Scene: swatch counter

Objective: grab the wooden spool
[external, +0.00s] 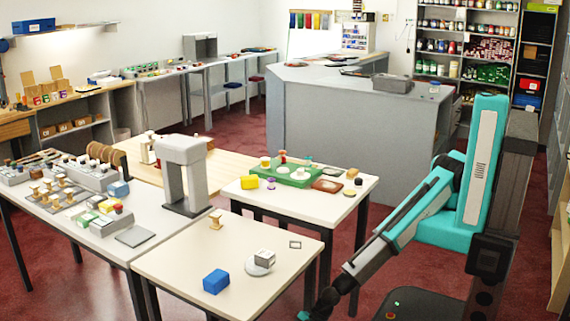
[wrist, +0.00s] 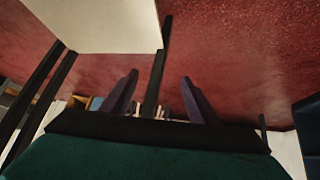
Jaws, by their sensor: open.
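A small wooden spool (external: 215,219) stands upright near the back left corner of the near white table (external: 180,268) in the external view. Similar small wooden pieces (external: 47,184) stand on a grey rack on the left table. My gripper (wrist: 160,77) is open in the wrist view, its two dark fingers apart with nothing between them. In the external view my arm reaches down past the near table's right side, and its end is cut off at the bottom edge. The gripper is well away from the spool, which I cannot see in the wrist view.
A grey arch-shaped stand (external: 183,170) rises behind the spool. The wrist view shows red carpet (wrist: 235,50) and dark table legs.

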